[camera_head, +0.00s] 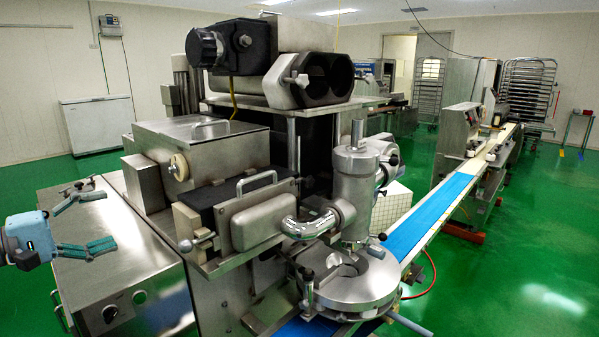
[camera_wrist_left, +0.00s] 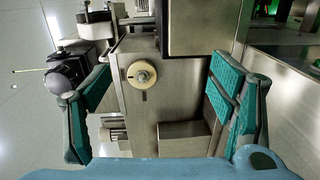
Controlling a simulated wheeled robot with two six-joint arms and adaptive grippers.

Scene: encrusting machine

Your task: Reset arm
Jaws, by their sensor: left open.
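My left gripper (camera_head: 92,222) comes in from the left edge of the head view, with a light blue body and two green fingers spread apart. It is open and nothing shows between its fingers. It is over the left end of the encrusting machine (camera_head: 200,150), above a steel cabinet top. In the left wrist view the open left gripper (camera_wrist_left: 160,100) faces the machine's steel side, with a round cream knob (camera_wrist_left: 140,75) between the fingers in the picture, apart from them. My right gripper is not in either view.
The steel cabinet (camera_head: 120,275) with a dial stands below my left gripper. The machine's hopper and pipes fill the middle. A blue conveyor belt (camera_head: 430,215) runs off to the back right. Green floor (camera_head: 540,230) is open at the right. A white chest freezer (camera_head: 100,125) stands at the back left wall.

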